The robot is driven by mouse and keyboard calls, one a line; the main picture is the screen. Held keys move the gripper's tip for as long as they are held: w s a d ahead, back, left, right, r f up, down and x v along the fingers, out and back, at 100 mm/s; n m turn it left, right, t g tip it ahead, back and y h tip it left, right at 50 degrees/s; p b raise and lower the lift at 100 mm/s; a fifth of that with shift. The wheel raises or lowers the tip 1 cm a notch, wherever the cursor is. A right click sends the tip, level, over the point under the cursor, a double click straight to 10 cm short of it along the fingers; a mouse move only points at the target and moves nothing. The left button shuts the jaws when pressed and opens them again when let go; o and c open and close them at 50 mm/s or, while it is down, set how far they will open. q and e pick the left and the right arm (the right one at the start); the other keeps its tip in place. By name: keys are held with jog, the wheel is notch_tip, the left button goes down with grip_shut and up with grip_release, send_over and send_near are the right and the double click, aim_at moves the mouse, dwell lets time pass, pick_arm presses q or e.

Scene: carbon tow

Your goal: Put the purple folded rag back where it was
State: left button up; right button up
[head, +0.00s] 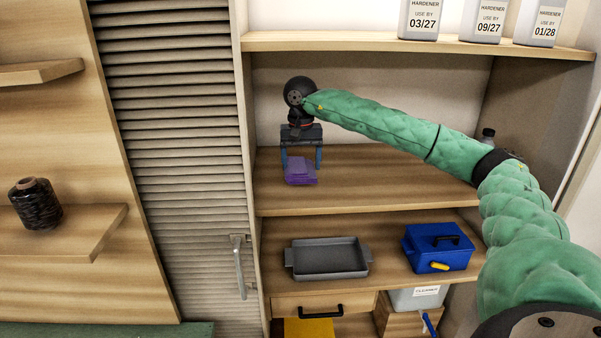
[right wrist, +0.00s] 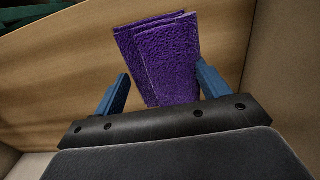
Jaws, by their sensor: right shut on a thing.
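The purple folded rag (head: 300,172) is at the left end of the middle shelf (head: 390,185), near its left wall. My right gripper (head: 301,162) points down over the rag, with its blue fingers on either side of it, shut on it. In the right wrist view the rag (right wrist: 165,55) shows its folded layers between and beyond the two fingertips. I cannot tell whether the rag touches the shelf board or hangs just above it. My left gripper is not in view.
The upper shelf (head: 370,42) bears several hardener containers above my right arm. A dark bottle (head: 488,137) stands at the back right of the middle shelf. Below are a grey tray (head: 327,258) and a blue box (head: 438,248). The middle of the rag's shelf is clear.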

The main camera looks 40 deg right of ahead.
aim_at(301, 164)
jog(key=shift+w+f, duration=0.35)
jog(key=shift+f, duration=0.5)
jog(key=shift+s+f+p, duration=0.25)
jog(key=shift+f+p, duration=0.05)
jog(key=shift+p, duration=0.15)
jog(key=shift+s+f+p, duration=0.1)
jog(key=shift+f+p, duration=0.4)
jog(key=shift+f, duration=0.45)
jog(key=shift+w+f, duration=0.2)
jog(key=shift+f, duration=0.3)
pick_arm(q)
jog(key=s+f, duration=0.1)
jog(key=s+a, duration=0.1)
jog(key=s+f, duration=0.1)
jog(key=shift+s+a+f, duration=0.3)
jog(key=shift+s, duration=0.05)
pick_arm(e)
jog(key=shift+s, duration=0.1)
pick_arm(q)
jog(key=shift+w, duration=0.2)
pick_arm(e)
jog(key=shift+f, duration=0.1)
jog(key=o, duration=1)
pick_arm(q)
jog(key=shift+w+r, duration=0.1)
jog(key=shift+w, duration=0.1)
